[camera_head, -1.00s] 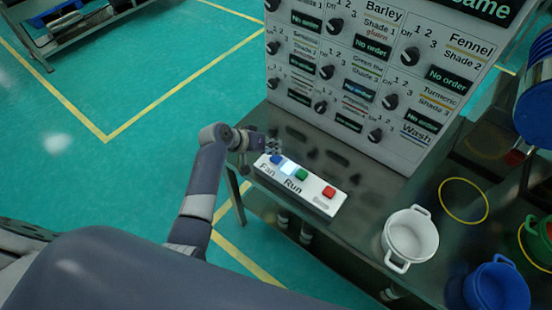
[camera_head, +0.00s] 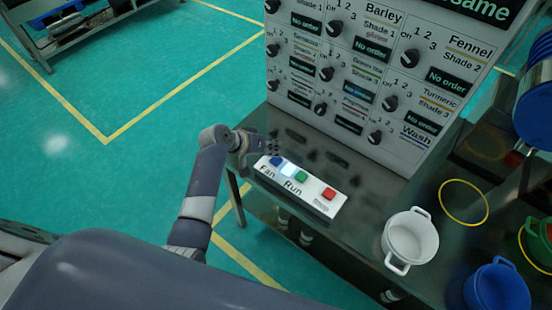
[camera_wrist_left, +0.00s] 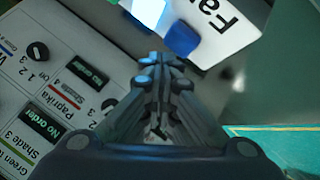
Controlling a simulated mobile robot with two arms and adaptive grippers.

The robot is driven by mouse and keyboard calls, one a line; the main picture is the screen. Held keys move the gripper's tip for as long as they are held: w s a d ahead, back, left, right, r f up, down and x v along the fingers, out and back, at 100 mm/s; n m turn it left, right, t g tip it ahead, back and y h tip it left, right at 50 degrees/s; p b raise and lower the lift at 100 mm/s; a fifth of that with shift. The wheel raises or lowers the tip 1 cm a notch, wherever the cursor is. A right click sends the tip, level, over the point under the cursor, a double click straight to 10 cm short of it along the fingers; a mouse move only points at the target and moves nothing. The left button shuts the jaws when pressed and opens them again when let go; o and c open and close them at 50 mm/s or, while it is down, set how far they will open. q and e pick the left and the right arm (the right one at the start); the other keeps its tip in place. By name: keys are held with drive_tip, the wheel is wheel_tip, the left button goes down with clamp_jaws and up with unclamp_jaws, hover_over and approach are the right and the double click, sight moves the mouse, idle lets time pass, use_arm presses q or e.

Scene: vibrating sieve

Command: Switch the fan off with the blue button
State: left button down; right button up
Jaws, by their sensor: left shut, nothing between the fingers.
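The white button box (camera_head: 328,207) lies on the dark metal table. It carries a blue button (camera_head: 276,160) at the "Fan" end, a bright whitish-blue square (camera_head: 289,170) beside it, then a green button (camera_head: 301,177) and a red button (camera_head: 329,193). My left gripper (camera_head: 273,149) is shut and empty, just behind the blue button in the head view. In the left wrist view the shut fingertips (camera_wrist_left: 160,63) point toward the blue button (camera_wrist_left: 182,39), which lies a little beyond them. I cannot tell whether they touch it. My right gripper is not in view.
A tall panel (camera_head: 395,75) with knobs and "No order" displays stands behind the button box. A white pot (camera_head: 411,237), a blue pot (camera_head: 498,287) and a yellow ring (camera_head: 464,203) are on the table at the right. Green floor lies open at the left.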

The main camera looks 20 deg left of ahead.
use_arm(q)
drive_tip(key=shift+f, duration=0.1)
drive_tip(key=shift+f, duration=0.35)
drive_tip(key=shift+f+b, duration=0.4)
drive_tip(key=shift+f, duration=0.1)
idle(1.0)
drive_tip(key=shift+r, duration=0.15)
drive_tip(key=shift+r+p, duration=0.8)
drive_tip(key=shift+p, duration=0.2)
wheel_tip(320, 180, up, 5)
drive_tip(key=p, duration=0.5)
